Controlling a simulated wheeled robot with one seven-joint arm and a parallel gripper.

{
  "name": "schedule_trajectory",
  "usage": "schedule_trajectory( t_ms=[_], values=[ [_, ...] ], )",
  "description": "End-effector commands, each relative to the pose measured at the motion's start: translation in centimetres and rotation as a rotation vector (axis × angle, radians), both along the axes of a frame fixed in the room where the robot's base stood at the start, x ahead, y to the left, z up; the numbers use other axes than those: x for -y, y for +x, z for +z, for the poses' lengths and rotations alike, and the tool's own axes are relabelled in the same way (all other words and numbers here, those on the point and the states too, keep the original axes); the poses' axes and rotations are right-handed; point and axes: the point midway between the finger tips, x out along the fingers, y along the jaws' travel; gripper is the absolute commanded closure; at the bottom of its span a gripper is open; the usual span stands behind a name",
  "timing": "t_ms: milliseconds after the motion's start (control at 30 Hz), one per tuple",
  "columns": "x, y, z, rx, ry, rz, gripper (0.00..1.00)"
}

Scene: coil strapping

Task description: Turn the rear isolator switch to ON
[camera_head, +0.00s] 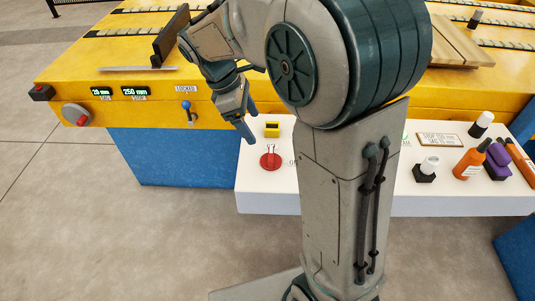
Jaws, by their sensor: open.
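A round red piece (270,161) with a pale bar-like part on top lies on the white shelf; partial lettering shows at its right, cut off by my arm. A small dark box with a red button (41,92) is at the bench's left corner. I cannot tell which of these, if any, is the rear isolator switch, and no ON mark is readable. My gripper (248,128) is open and empty, pointing down above and left of the red piece, apart from it.
A small yellow block (271,129) with a dark recess stands behind the red piece. A blue-knobbed lever (187,108) under a LOCKED label is left of my gripper. Orange bottles (470,160) and other small items stand on the shelf's right. My arm hides the shelf's middle.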

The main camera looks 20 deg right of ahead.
Motion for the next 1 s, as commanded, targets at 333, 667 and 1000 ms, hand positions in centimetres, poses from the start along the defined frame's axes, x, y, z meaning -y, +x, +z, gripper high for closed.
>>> schedule_trajectory(
  t_ms=[333, 667, 1000],
  values=[
    [2.7, -1.0, -7.3, -0.003, 0.0, -0.002, 0.24],
    [4.2, -1.4, -10.6, 0.0, 0.0, -0.003, 0.24],
    [4.3, -1.4, -10.8, 0.001, 0.001, -0.003, 0.26]
  ],
)
